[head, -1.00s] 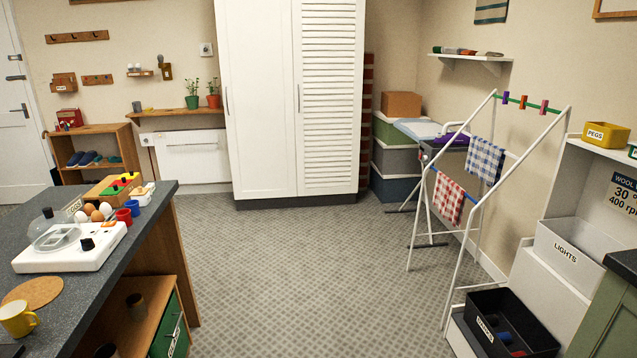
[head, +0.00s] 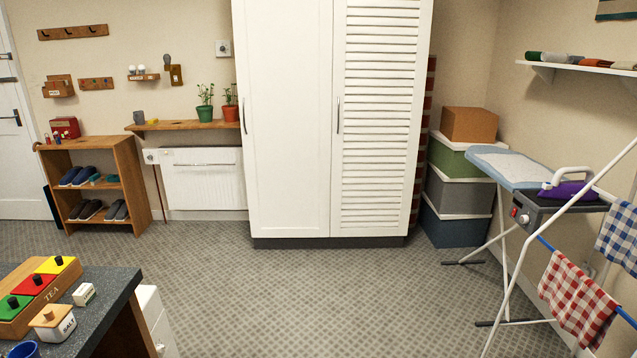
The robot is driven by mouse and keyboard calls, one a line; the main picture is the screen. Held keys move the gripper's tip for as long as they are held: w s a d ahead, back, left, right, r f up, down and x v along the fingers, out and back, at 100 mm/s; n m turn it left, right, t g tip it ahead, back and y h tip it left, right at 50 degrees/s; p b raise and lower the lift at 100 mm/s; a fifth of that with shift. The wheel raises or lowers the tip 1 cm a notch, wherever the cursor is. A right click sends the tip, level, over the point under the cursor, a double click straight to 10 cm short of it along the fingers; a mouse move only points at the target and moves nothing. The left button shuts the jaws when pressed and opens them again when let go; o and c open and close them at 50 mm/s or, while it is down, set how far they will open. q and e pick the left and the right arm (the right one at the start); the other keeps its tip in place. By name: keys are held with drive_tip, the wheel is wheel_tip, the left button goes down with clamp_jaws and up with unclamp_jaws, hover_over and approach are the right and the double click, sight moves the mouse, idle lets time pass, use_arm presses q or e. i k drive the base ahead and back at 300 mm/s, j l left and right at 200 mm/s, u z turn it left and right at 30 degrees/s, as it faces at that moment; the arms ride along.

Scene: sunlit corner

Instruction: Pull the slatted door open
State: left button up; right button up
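The slatted door (head: 380,110) is the right-hand door of a tall white wardrobe, straight ahead against the back wall. It is closed. Its upright metal handle (head: 338,115) is on its left edge, close to the middle seam. The plain left door (head: 288,120) is also closed, with its own handle (head: 243,108) on its left edge. Neither of my grippers shows in the head view.
Clear patterned floor (head: 300,295) lies before the wardrobe. A dark counter (head: 110,310) is at the lower left. An ironing board (head: 510,170) and a drying rack (head: 560,225) stand at the right. Stacked boxes (head: 456,190) sit right of the wardrobe.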

sight(381, 49)
drive_tip(key=i, duration=2.25)
